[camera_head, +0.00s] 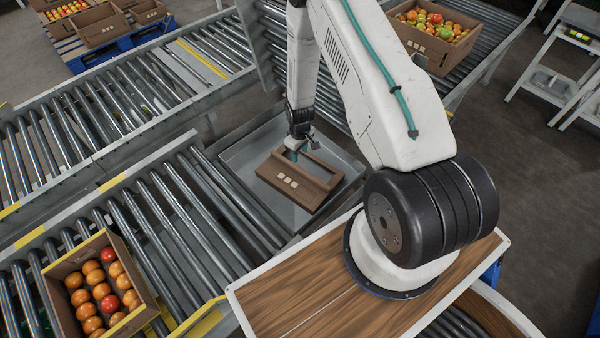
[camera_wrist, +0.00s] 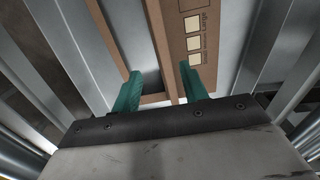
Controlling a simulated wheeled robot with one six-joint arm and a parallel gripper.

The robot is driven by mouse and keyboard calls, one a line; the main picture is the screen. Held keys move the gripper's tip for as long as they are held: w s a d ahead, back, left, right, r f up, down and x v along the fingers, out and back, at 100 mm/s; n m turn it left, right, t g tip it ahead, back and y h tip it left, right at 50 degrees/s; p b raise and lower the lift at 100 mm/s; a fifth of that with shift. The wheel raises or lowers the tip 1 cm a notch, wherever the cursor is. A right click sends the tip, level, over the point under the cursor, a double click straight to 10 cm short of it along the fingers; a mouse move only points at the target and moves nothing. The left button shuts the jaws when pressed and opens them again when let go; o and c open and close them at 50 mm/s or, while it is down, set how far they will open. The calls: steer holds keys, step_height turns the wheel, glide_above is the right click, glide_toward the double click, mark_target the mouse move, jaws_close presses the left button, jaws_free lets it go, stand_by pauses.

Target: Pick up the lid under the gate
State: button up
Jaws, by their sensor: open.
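The lid (camera_head: 304,194) is a brown cardboard piece with an open middle and a row of pale squares on one side. It lies in a grey metal tray (camera_head: 240,160) in the gap between the roller conveyors. My gripper (camera_head: 296,152) is over the far part of the lid, pointing down. In the wrist view, the two teal fingers of my gripper (camera_wrist: 160,72) are apart, with a brown strip of the lid (camera_wrist: 205,30) running between them. I cannot tell whether either finger touches the cardboard.
A raised roller section (camera_head: 262,50) stands behind the tray. Roller conveyors (camera_head: 150,215) run on the left. A crate of tomatoes (camera_head: 140,310) sits at the lower left and another crate (camera_head: 425,50) at the back right. My arm hides part of the right side.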

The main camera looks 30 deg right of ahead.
mark_target(300, 169)
steer(key=f, duration=0.9)
steer(key=shift+s+a+f, duration=0.2)
steer(key=shift+s, duration=0.05)
steer(key=shift+c, duration=0.3)
jaws_close()
